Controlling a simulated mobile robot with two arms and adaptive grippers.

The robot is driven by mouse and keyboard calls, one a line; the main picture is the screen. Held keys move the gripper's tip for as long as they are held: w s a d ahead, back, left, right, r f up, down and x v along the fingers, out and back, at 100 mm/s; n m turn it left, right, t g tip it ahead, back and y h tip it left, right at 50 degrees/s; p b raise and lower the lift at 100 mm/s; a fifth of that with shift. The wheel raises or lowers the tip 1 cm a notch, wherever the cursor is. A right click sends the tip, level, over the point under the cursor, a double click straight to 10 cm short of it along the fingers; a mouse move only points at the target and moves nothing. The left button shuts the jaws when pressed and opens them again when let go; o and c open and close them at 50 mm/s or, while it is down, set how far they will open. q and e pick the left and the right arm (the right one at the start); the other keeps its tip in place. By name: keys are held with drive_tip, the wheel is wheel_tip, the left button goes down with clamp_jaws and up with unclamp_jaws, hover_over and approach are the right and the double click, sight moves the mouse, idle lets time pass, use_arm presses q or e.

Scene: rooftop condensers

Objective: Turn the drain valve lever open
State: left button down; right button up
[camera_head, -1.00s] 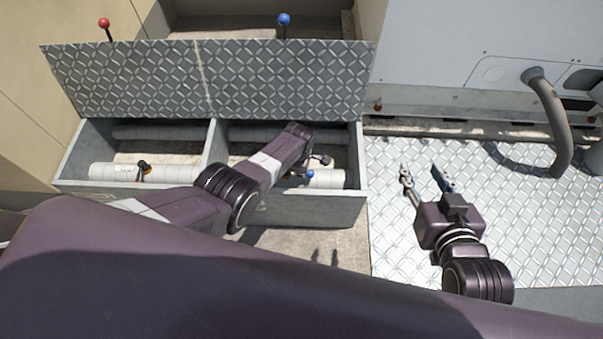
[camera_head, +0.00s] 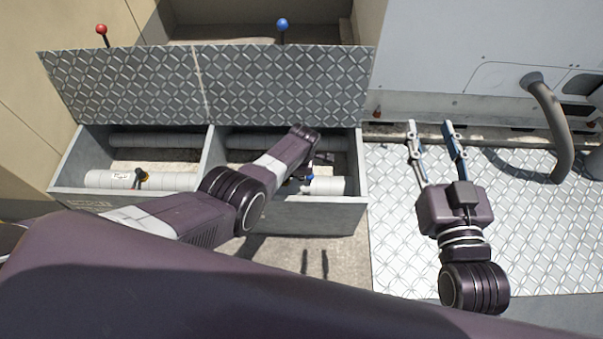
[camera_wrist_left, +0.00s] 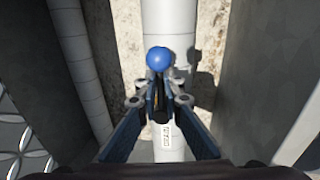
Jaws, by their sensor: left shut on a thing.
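A lever with a blue ball knob (camera_wrist_left: 159,58) stands on a white insulated pipe (camera_wrist_left: 170,25) in the left wrist view. My left gripper (camera_wrist_left: 158,88) is shut on the lever just below the ball. In the head view a bit of the blue knob (camera_head: 309,178) shows in the right compartment of the trench box, mostly hidden by my left arm. The valve body under the fingers is hidden. My right gripper (camera_head: 429,126) is open and empty above the diamond-plate floor, right of the box.
The trench box (camera_head: 310,217) has its diamond-plate lid (camera_head: 290,85) raised at the back. A black-handled valve (camera_head: 140,178) sits in the left compartment. Red (camera_head: 101,29) and blue (camera_head: 282,24) knobs show behind the lid. A grey hose (camera_head: 551,125) hangs from the unit at right.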

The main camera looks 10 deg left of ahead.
use_arm(q)
drive_tip(key=c, duration=2.2)
unclamp_jaws()
drive_tip(key=shift+d+f, duration=0.1)
drive_tip(key=shift+d, duration=0.65)
drive_tip(key=o, duration=0.4)
drive_tip(key=shift+w, duration=0.15)
drive_tip(key=shift+o, duration=0.2)
drive_tip(key=shift+a, duration=0.1)
drive_tip(key=shift+a, duration=0.1)
wheel_tip(320, 180, up, 7)
drive_tip(key=s, duration=0.1)
drive_tip(key=shift+s+d+r, duration=0.2)
drive_tip(key=shift+s+d, duration=0.05)
drive_tip(key=shift+d, duration=0.05)
